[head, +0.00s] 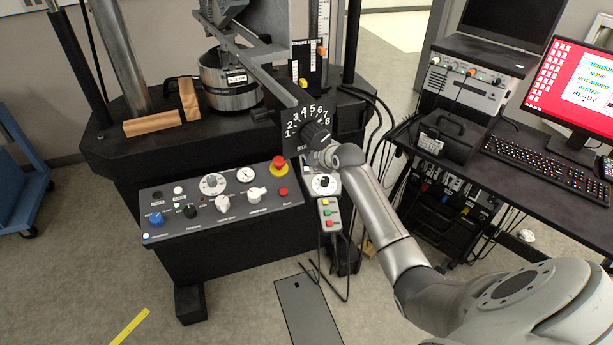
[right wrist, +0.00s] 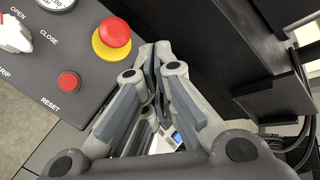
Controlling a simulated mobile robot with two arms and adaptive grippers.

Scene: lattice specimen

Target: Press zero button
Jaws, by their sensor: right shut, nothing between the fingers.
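No label reading zero is legible, so I cannot tell which button is the zero button. The sloped grey control panel (head: 215,222) carries knobs and buttons. On it are a red mushroom button on a yellow base (head: 279,166) and a small red button (head: 283,192), which the right wrist view labels RESET (right wrist: 68,82). Right of the panel is a small white unit with a dial (head: 323,184). My right gripper (right wrist: 155,75) is shut and empty, beside the mushroom button. My left gripper is out of view.
A black numbered dial plate (head: 308,122) rises just behind my right wrist. Below the white unit hangs a pendant with red and green buttons (head: 329,214) and loose cables. A dark desk with a keyboard (head: 537,158) and red-screened monitor (head: 560,85) stands at right.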

